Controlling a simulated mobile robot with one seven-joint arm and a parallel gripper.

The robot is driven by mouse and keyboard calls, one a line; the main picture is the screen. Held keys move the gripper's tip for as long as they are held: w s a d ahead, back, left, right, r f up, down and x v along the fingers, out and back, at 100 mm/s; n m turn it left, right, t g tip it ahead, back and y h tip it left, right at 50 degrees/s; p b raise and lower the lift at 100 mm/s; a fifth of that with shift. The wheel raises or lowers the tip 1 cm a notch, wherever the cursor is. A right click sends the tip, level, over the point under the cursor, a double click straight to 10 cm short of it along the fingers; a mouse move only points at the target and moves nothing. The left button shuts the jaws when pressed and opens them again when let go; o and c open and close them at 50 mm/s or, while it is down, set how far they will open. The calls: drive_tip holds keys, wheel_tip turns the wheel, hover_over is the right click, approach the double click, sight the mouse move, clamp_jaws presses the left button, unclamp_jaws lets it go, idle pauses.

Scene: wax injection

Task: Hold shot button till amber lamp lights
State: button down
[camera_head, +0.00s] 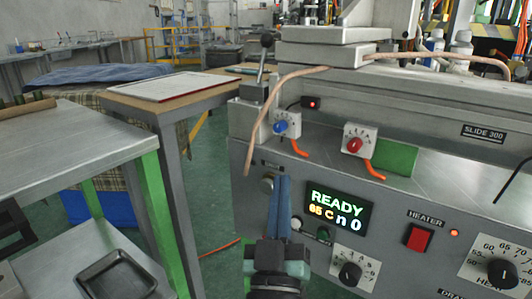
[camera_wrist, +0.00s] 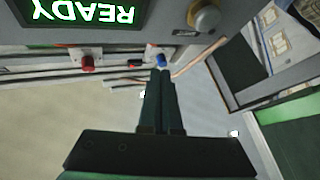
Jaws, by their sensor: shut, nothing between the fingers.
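The machine's front panel (camera_head: 258,225) faces me. A round grey button (camera_head: 267,183) sits at its left under a small label too blurred to read surely. It also shows as a grey dome in the wrist view (camera_wrist: 206,17). My gripper (camera_head: 285,180) is shut and empty, its fingers together, just right of the button in the head view. In the wrist view the fingertips (camera_wrist: 160,73) are apart from the button. The display (camera_head: 338,208) reads READY, 65 C, n 0.
A red HEATER switch (camera_head: 419,238) has a lit orange lamp (camera_head: 454,233) beside it. A blue knob (camera_head: 281,127) and a red knob (camera_head: 354,145) sit above the panel. A copper-coloured hose (camera_head: 262,120) hangs near the button. A side table (camera_head: 60,150) stands left.

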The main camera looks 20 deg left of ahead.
drive_tip(key=s+a+f+n+g+y+p, duration=0.4)
drive_tip(key=a+p, duration=0.4)
drive_tip(key=p, duration=0.6)
drive_tip(key=shift+s+f+n+y+p, duration=0.3)
drive_tip(key=shift+s+f+n, duration=0.1)
drive_tip(key=shift+s+f, duration=0.35)
approach(261, 185)
drive_tip(key=shift+s+a+p+x, duration=0.1)
drive_tip(key=shift+a+p+x, duration=0.1)
drive_tip(key=shift+x, duration=0.7)
drive_tip(key=shift+s+a+p+x, duration=0.1)
drive_tip(key=shift+a+x, duration=0.1)
drive_tip(key=shift+x, duration=0.65)
drive_tip(key=shift+s+a+p+x, duration=0.1)
drive_tip(key=shift+a+p+x, duration=0.1)
drive_tip(key=shift+x, duration=0.7)
drive_tip(key=shift+r, duration=0.1)
drive_tip(key=shift+w+d, duration=0.1)
drive_tip(key=shift+w, duration=0.3)
drive_tip(key=shift+w+d, duration=0.25)
drive_tip(key=shift+w, duration=0.25)
idle(1.8)
